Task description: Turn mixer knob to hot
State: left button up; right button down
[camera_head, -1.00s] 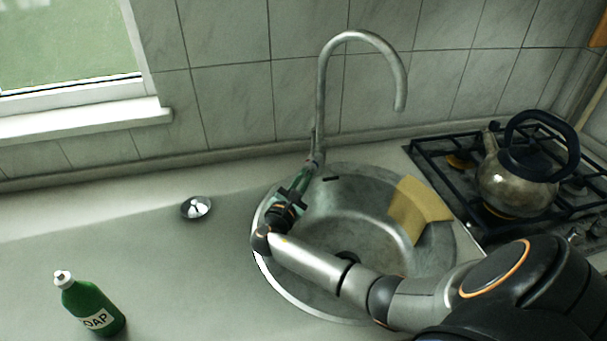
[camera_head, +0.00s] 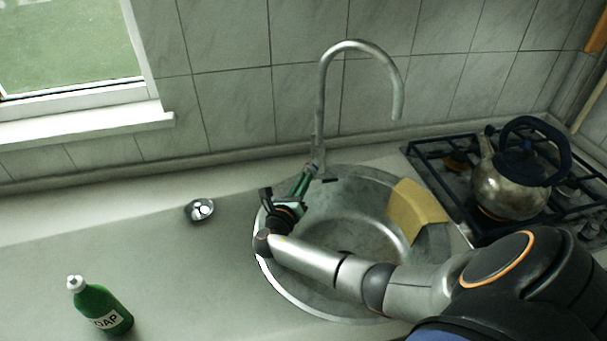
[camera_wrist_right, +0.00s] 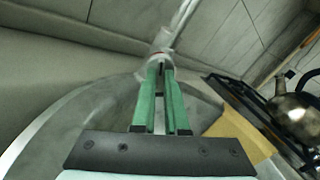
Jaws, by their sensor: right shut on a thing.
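The metal mixer tap (camera_head: 319,110) with its tall curved spout stands at the back edge of the round sink. It also shows in the right wrist view (camera_wrist_right: 178,28). My right gripper (camera_head: 309,170) reaches over the sink's left rim to the tap's base. My left gripper is not in view.
A yellow cloth or sponge (camera_head: 414,209) hangs over the right inside of the sink (camera_head: 285,290). A kettle (camera_head: 510,185) stands on the gas hob at right. A green soap bottle (camera_head: 103,312) and a small metal dish (camera_head: 200,210) stand on the otherwise clear left counter.

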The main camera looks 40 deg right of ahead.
jog(key=shift+n, duration=1.6)
jog(key=c, duration=0.9)
grip_release()
jog(key=shift+c, duration=0.2)
jog(key=v, duration=1.2)
jog(key=shift+a, duration=0.3)
jog(key=shift+s, duration=0.1)
